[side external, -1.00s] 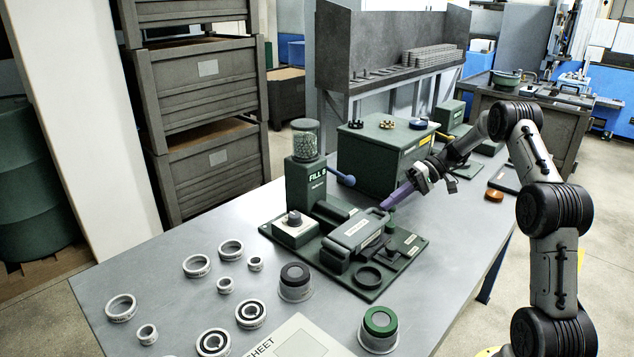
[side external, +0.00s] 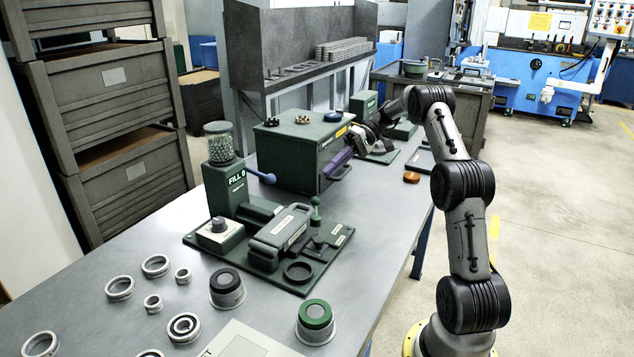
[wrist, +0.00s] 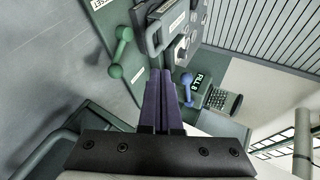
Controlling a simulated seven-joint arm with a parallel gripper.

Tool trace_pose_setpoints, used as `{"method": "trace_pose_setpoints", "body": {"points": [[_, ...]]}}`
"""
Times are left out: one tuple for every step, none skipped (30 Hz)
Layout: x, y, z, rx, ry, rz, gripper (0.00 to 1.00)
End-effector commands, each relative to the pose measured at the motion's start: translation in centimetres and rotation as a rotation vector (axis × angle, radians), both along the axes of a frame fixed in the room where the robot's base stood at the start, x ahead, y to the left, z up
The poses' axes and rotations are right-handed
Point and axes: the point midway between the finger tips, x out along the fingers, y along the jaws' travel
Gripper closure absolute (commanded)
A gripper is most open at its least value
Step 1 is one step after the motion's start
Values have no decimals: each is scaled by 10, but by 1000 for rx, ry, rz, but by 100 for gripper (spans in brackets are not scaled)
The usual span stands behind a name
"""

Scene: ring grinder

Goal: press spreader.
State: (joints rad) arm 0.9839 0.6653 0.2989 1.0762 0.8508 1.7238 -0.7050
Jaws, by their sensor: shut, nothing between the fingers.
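A dark green fixture on a base plate (side external: 215,243) lies on the bench in the side view. It has a labelled block (side external: 283,232) and an upright green ball-topped handle (side external: 315,212). I cannot read which part is the spreader. My gripper (side external: 328,176) has purple fingers, shut and empty, above and behind the green handle, apart from it. In the wrist view the fingers (wrist: 160,80) are together, and the green handle (wrist: 123,50) shows left of them.
A fill station with a bead jar (side external: 219,142) and blue ball lever (side external: 265,177) stands left of the gripper. A green cabinet (side external: 300,150) is behind. Several metal rings (side external: 155,265) and two cups (side external: 227,288), (side external: 315,322) lie in front. The bench right of the fixture is clear.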

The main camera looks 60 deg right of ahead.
Motion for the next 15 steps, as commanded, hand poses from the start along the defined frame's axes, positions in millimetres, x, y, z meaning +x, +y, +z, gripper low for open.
{"method": "trace_pose_setpoints", "body": {"points": [[-3,-8,3,-2,-1,-1,100],[-5,-12,4,-2,-1,-1,100],[-7,-17,6,-2,-1,-3,100],[-8,-20,7,0,-1,-2,100],[-9,-23,8,-2,-2,-2,100],[-10,-25,10,-2,-1,-1,100],[-11,-27,10,-1,-2,-1,100],[-12,-28,11,-1,-1,0,100],[-13,-30,12,-1,-2,0,100],[-13,-30,12,-1,-2,-1,100],[-13,-31,12,-1,-2,-1,100],[-13,-31,13,-1,-2,-1,100],[-13,-31,13,-1,-2,-1,100],[-13,-31,13,-1,-2,-1,100],[-13,-31,13,-1,-2,-1,100]]}}
